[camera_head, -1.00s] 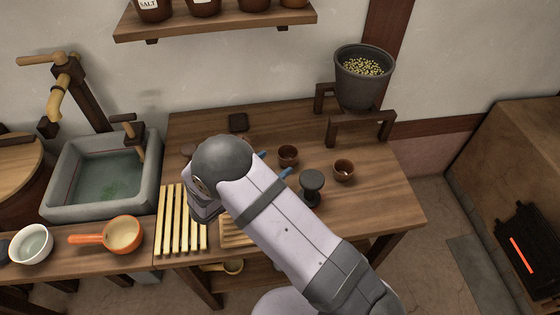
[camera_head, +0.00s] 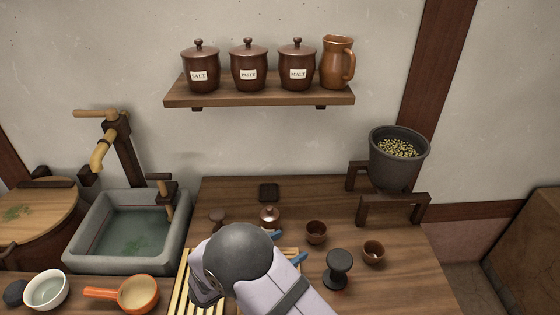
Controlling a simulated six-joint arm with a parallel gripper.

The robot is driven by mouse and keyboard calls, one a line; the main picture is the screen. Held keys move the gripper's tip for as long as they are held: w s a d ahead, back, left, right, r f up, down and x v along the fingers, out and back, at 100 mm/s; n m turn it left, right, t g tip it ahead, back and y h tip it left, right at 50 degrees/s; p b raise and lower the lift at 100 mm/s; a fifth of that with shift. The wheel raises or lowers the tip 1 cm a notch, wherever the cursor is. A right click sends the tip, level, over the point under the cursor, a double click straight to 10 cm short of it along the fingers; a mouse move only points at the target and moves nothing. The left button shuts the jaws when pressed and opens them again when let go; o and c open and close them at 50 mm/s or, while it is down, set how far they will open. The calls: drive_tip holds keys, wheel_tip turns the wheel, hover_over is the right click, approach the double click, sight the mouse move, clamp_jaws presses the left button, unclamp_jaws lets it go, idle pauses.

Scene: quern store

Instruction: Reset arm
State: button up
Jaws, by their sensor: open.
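My arm rises from the lower edge, and its round grey joint hangs over the slatted wooden rack (camera_head: 180,296) at the front of the worktop. My gripper (camera_head: 288,247) is mostly hidden behind the arm. Only two blue tips show, apart from each other, with nothing visible held between them. The tips are left of a small brown cup (camera_head: 316,232) and of a dark spool-shaped stand (camera_head: 338,270). Whether they touch the worktop cannot be told.
A second brown cup (camera_head: 374,252) and a small lidded pot (camera_head: 270,217) stand nearby. A grain-filled hopper (camera_head: 399,165) stands at the back right. The stone sink (camera_head: 80,240), orange pan (camera_head: 138,294) and pale bowl (camera_head: 46,290) are left. A shelf (camera_head: 260,95) holds jars and a jug.

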drive_tip(key=d+r+m+g+h+p, duration=0.1)
drive_tip(key=d+r+m+g+p, duration=0.25)
drive_tip(key=d+r, duration=0.4)
drive_tip(key=s+d+m+g, duration=0.2)
drive_tip(key=s+d, duration=0.1)
drive_tip(key=s+d+m+g+y, duration=0.1)
drive_tip(key=s+d+m+g, duration=0.1)
drive_tip(key=s+d+m, duration=0.1)
drive_tip(key=shift+s+d+f, duration=0.15)
drive_tip(key=shift+s+d, duration=0.05)
drive_tip(key=shift+s, duration=0.1)
drive_tip(key=s+a+r+m+g+y+p, duration=0.2)
drive_tip(key=s+r+m+y+p, duration=0.1)
drive_tip(key=s+m+y, duration=0.7)
drive_tip(key=s+m+p, duration=0.1)
drive_tip(key=s+m, duration=0.3)
drive_tip(key=m, duration=0.4)
drive_tip(key=shift+s+r+y, duration=0.15)
drive_tip(key=shift+r+y, duration=0.05)
drive_tip(key=shift+y, duration=0.2)
